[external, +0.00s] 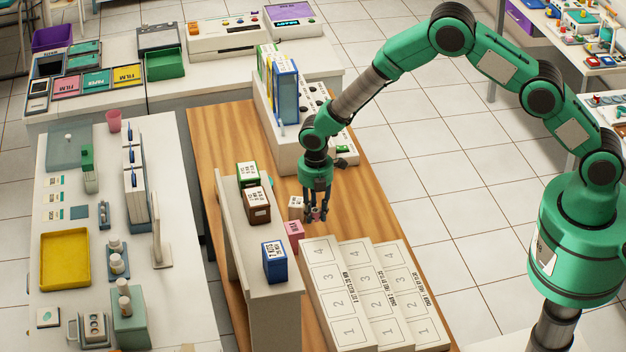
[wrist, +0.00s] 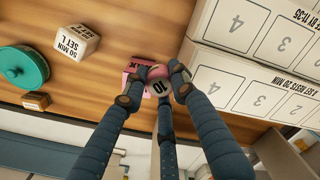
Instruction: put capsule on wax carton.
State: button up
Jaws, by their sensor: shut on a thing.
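My gripper (external: 316,214) points down over the wooden table. In the wrist view its fingers (wrist: 157,86) are shut on a small rounded capsule (wrist: 159,73), pink and white with a dark "10" on it. The pink carton (external: 295,229), which looks like the wax carton, stands on the table just left of and in front of the gripper. In the wrist view the pink carton (wrist: 136,66) shows partly behind the fingers and capsule. I cannot tell whether the capsule touches it. In the external view the fingers mostly hide the capsule.
A white block (external: 296,206) stands close beside the gripper. White numbered panels (external: 335,290) lie in front. A narrow shelf at left bears green (external: 248,174), brown (external: 257,206) and blue (external: 274,262) cartons. A white rack (external: 286,150) stands behind. A green round item (wrist: 20,68) lies at left.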

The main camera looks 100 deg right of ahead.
send_over(294, 227)
jog(key=shift+f+p, duration=0.3)
jog(key=shift+p, duration=0.05)
dwell(0.3)
jog(key=shift+f+p, duration=0.35)
jog(key=shift+f, duration=1.4)
jog(key=shift+f, duration=0.15)
jog(key=o, duration=0.9)
jog(key=shift+c, duration=0.2)
notch_tip(294, 227, up, 12)
jog(key=b, duration=0.1)
jog(key=shift+a, duration=0.1)
